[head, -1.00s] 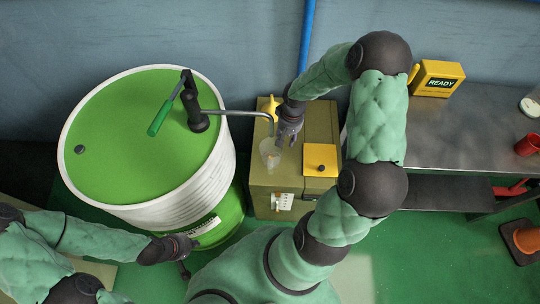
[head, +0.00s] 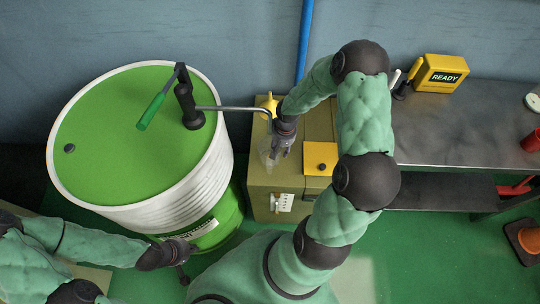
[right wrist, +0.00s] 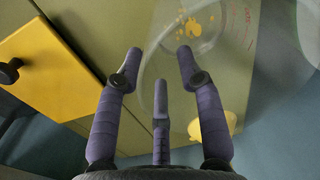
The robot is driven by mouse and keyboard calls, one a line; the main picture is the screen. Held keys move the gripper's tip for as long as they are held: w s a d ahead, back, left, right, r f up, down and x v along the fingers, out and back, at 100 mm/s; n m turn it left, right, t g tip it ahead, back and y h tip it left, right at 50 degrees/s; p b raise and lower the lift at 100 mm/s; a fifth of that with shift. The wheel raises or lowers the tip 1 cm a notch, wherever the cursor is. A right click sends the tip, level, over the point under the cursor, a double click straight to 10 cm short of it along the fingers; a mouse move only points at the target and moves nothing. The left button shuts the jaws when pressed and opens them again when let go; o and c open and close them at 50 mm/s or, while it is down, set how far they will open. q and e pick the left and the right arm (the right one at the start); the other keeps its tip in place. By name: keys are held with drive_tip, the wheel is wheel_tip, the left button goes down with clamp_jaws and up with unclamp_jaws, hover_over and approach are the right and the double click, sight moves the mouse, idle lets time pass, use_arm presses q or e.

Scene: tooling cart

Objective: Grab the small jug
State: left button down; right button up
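The small jug (head: 268,156) is clear and stands on top of the olive cabinet, below the spout of the drum's pump. In the right wrist view the jug (right wrist: 212,50) shows its round clear outline and red markings at the upper right. My right gripper (head: 279,150) is right beside the jug and hides part of it. In the right wrist view its purple fingers (right wrist: 160,62) are spread apart, with nothing gripped between them. My left gripper (head: 183,265) is low in front of the drum, away from the jug; its finger opening is too small to tell.
The green drum (head: 125,135) with its hand pump (head: 186,100) stands left of the cabinet (head: 318,132). The metal spout (head: 235,108) reaches over the cabinet. A yellow box with a black knob (head: 320,158) sits right of the jug. A steel bench (head: 450,130) is farther right.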

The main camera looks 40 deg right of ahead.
clamp_jaws()
drive_tip(key=shift+r, duration=0.1)
drive_tip(key=shift+s+d+r+p, duration=0.1)
drive_tip(key=shift+d+r+p, duration=0.05)
drive_tip(key=shift+r+p, duration=0.7)
drive_tip(key=shift+r, duration=0.4)
wheel_tip(320, 180, up, 5)
drive_tip(key=p, duration=0.2)
drive_tip(key=s+d+p, duration=0.4)
drive_tip(key=s+d, duration=0.8)
drive_tip(key=d, duration=0.3)
drive_tip(key=shift+s+f, duration=0.25)
drive_tip(key=shift+f, duration=0.1)
idle(2.5)
